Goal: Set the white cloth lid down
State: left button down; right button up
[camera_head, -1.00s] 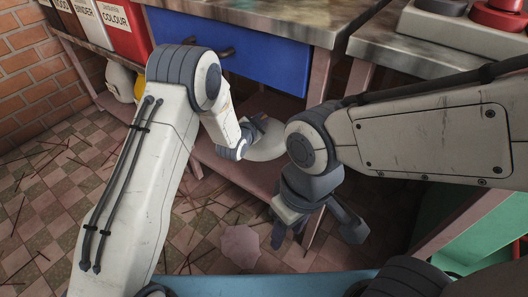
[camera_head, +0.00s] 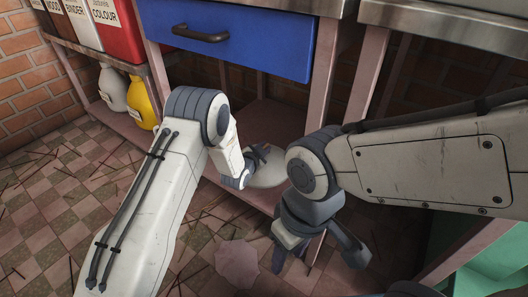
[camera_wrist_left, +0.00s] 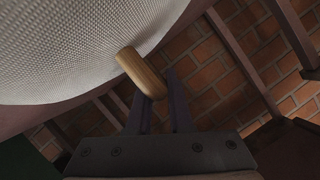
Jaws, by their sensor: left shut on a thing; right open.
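The white cloth lid (camera_head: 270,170) shows in the head view as a pale rounded shape, partly hidden by my arms. In the left wrist view the white woven lid (camera_wrist_left: 80,45) fills the upper left, with its short wooden handle (camera_wrist_left: 140,72) reaching down between the fingers. My left gripper (camera_head: 258,155) is shut on this handle and holds the lid in front of the bench's lower shelf. I cannot tell whether the lid touches anything. My right gripper (camera_head: 318,250) is open and empty, lower and to the right of the lid.
A bench with a blue drawer (camera_head: 235,38) stands behind my grippers. Its lower shelf (camera_head: 280,118) looks clear in the visible part. A yellow bottle (camera_head: 143,100) and a grey bottle (camera_head: 113,90) stand at left. The tiled floor (camera_head: 50,215) has thin sticks on it.

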pick_arm(q)
jog(key=shift+r, duration=0.15)
jog(key=c, duration=1.2)
grip_release()
jog(key=shift+f, duration=0.25)
jog(key=shift+c, duration=0.2)
jog(key=o, duration=0.4)
